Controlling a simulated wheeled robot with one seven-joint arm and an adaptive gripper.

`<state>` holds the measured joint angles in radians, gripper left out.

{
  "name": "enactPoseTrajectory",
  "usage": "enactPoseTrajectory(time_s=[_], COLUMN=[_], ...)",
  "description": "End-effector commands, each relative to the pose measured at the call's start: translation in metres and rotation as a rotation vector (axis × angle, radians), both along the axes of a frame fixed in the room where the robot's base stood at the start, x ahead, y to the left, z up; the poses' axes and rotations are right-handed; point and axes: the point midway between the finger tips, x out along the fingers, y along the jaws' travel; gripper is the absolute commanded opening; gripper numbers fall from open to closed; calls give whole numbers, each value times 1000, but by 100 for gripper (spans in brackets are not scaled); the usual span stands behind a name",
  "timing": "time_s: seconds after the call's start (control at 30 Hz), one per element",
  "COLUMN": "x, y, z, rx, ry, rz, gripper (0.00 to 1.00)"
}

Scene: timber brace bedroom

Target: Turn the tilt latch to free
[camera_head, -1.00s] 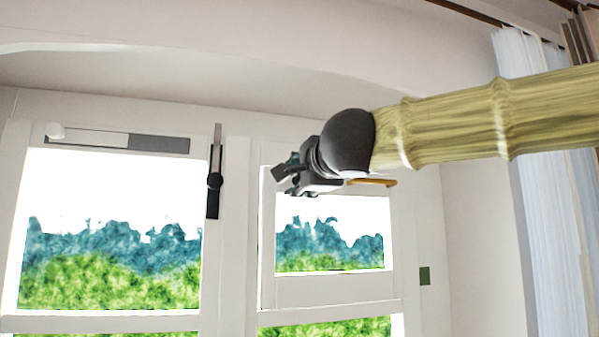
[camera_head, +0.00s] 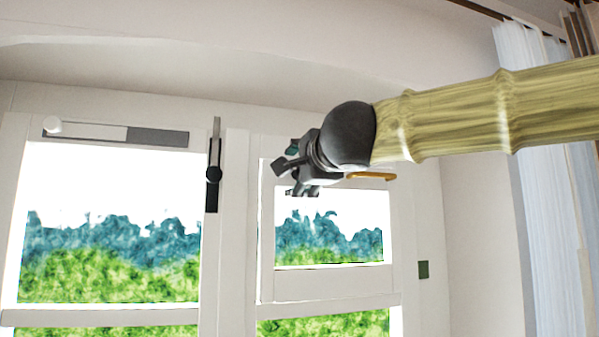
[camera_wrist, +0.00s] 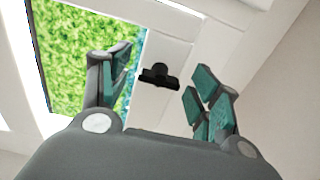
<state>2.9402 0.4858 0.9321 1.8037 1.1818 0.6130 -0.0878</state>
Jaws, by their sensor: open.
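A small black T-shaped knob (camera_wrist: 159,76), which looks like the tilt latch, sits on the white window frame in the wrist view. It shows between the spread fingers of my gripper (camera_wrist: 162,68), apart from both. In the head view my gripper (camera_head: 289,180) is open and empty in front of the small upper right window. I cannot make out the black knob there; my gripper and wrist may hide it. Whether the knob is turned to free cannot be told.
An orange bar (camera_head: 372,177) shows below my wrist. A pale curtain (camera_head: 530,190) hangs at right.

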Motion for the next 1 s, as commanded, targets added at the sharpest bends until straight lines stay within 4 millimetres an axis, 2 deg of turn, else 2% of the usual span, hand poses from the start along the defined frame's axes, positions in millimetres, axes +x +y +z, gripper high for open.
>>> enactPoseTrajectory(time_s=[0.7,1.0], x=[-97,-111], y=[-33,-37], z=[0,0], rx=[3,0], ry=[1,0], rz=[0,-1], gripper=[62,62])
